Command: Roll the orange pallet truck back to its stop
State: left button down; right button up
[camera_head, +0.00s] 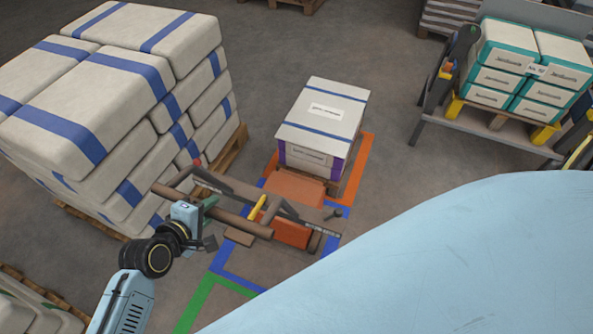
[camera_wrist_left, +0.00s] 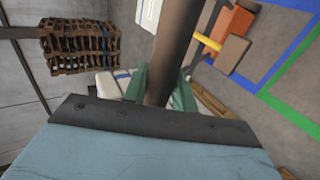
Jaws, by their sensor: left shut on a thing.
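The orange pallet truck (camera_head: 291,233) stands on the floor in the middle of the head view. Its orange forks (camera_head: 296,188) point away from me, toward a pallet with a strapped white load (camera_head: 322,120). A brown handle bar (camera_head: 238,220) crosses its near end. My left gripper (camera_head: 210,203) is shut on this bar. In the left wrist view the bar (camera_wrist_left: 175,45) passes between my green fingers (camera_wrist_left: 157,86), and part of the orange truck (camera_wrist_left: 232,28) shows beyond. My right gripper is not in view.
A tall stack of white sacks with blue bands (camera_head: 105,130) stands close on the left. Blue (camera_head: 232,278), orange (camera_head: 362,165) and green (camera_head: 195,302) floor lines mark areas around the truck. A rack with teal-edged boxes (camera_head: 485,130) stands at right. Floor between is clear.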

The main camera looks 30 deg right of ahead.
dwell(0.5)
pick_arm(q)
jog(key=s+a+b, duration=0.5)
jog(key=s+a, duration=0.7)
jog(key=a, duration=0.4)
jog(key=s+a+b, duration=0.5)
jog(key=s+a, duration=0.6)
jog(key=a, duration=0.5)
jog(key=shift+s+a, duration=0.35)
jog(key=shift+s, duration=0.05)
jog(key=shift+w+d, duration=0.1)
jog(key=shift+d, duration=0.1)
